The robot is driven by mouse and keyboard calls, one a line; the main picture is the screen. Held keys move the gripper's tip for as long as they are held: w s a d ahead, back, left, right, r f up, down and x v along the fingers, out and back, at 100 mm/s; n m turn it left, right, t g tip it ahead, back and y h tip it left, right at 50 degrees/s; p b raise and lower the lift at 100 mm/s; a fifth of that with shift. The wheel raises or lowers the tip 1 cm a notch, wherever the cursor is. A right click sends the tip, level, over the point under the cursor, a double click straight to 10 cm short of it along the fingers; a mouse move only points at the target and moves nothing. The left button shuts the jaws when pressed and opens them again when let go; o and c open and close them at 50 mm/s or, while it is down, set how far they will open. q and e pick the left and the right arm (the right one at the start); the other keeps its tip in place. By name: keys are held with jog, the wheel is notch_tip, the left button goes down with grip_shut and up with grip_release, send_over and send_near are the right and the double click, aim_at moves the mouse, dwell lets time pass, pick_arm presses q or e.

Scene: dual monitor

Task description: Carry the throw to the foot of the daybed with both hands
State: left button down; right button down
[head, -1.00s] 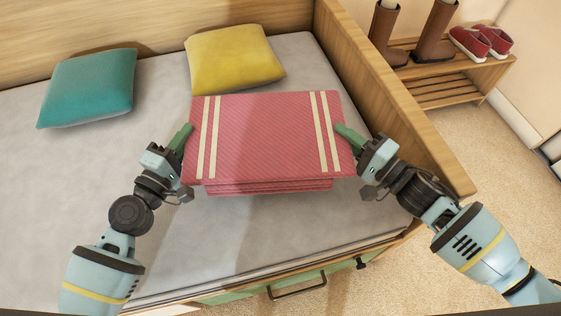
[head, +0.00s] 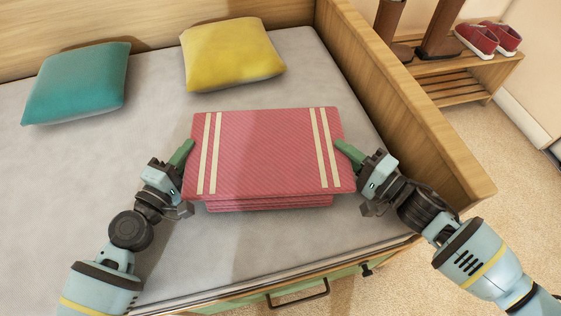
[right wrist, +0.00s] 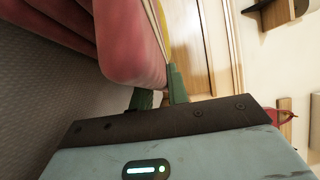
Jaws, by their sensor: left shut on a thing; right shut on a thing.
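The folded pink-red throw (head: 268,155) with cream stripes is over the daybed mattress (head: 60,190) in the head view, level and in several layers. My left gripper (head: 186,160) is shut on its left edge. My right gripper (head: 346,158) is shut on its right edge. In the right wrist view, the green fingers (right wrist: 160,90) sit at the throw's rounded edge (right wrist: 130,45). A shadow lies on the mattress in front of the throw. Whether its underside touches the mattress is hard to tell.
A teal cushion (head: 77,82) and a yellow cushion (head: 232,54) lie at the back of the daybed. A wooden end panel (head: 400,100) rises on the right. Beyond it, a shoe rack (head: 455,80) holds brown boots and red shoes (head: 488,38). The mattress at left is clear.

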pick_arm(q)
jog(key=shift+f, duration=0.4)
pick_arm(e)
jog(key=shift+f, duration=0.4)
pick_arm(q)
jog(key=c, duration=1.8)
grip_release()
jog(key=shift+f+b, duration=0.25)
jog(key=shift+b, duration=0.05)
pick_arm(e)
jog(key=c, duration=1.8)
grip_release()
jog(key=shift+f, duration=0.25)
pick_arm(q)
jog(key=o, duration=0.4)
jog(key=shift+r, duration=0.15)
pick_arm(e)
jog(key=o, duration=0.4)
jog(key=shift+r, duration=0.15)
pick_arm(q)
jog(key=shift+o, duration=0.2)
pick_arm(e)
jog(key=shift+o, duration=0.2)
pick_arm(q)
jog(key=shift+s, duration=0.15)
jog(key=v, duration=1.1)
jog(key=shift+s+a, duration=0.2)
jog(key=shift+s, duration=0.15)
pick_arm(e)
jog(key=v, duration=1.2)
